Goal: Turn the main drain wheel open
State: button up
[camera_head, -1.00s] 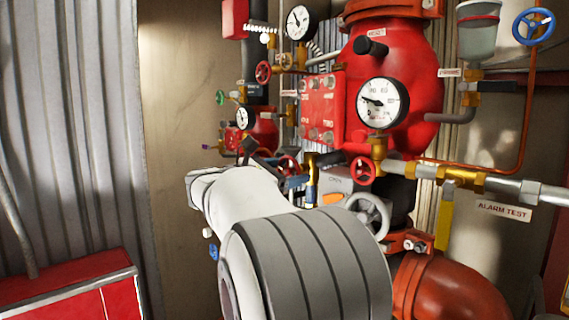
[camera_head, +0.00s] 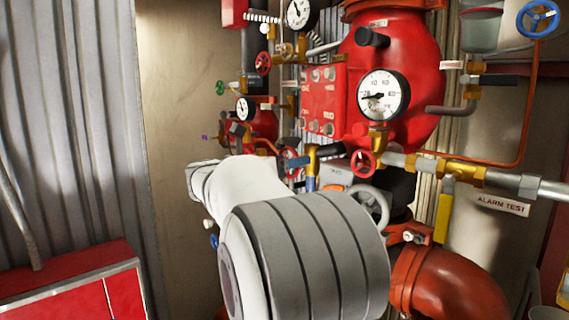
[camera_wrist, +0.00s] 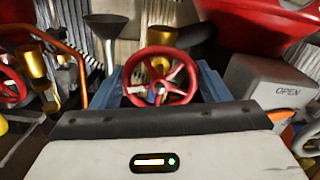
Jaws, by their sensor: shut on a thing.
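A red spoked handwheel (camera_wrist: 161,76), which I take to be the main drain wheel, stands in the middle of the wrist view. No label on it is readable. The blue fingers of my gripper (camera_wrist: 165,72) lie on its left and right sides, and the gripper is shut on the wheel. In the head view the red wheel (camera_head: 291,163) shows only partly beyond my pale arm, with a bit of blue finger beside it. Most of my gripper is hidden there. How far the wheel is turned cannot be told.
A smaller red wheel (camera_head: 363,162) and a grey handwheel (camera_head: 371,207) sit to the right of my arm. A grey box marked OPEN (camera_wrist: 268,82) is close on the right in the wrist view. A gold fitting (camera_wrist: 33,66) and pipes crowd the left.

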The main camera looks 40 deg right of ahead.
jog(key=o, duration=1)
jog(key=shift+d, duration=0.2)
jog(key=shift+c, duration=0.2)
jog(key=shift+a, duration=0.1)
jog(key=shift+a+f, duration=0.1)
jog(key=shift+a, duration=0.1)
jog(key=a+b, duration=0.1)
jog(key=a, duration=0.4)
jog(key=a+b, duration=0.1)
jog(key=a, duration=0.1)
jog(key=shift+s+a+b, duration=0.2)
jog(key=shift+s+b, duration=0.1)
jog(key=shift+s, duration=0.05)
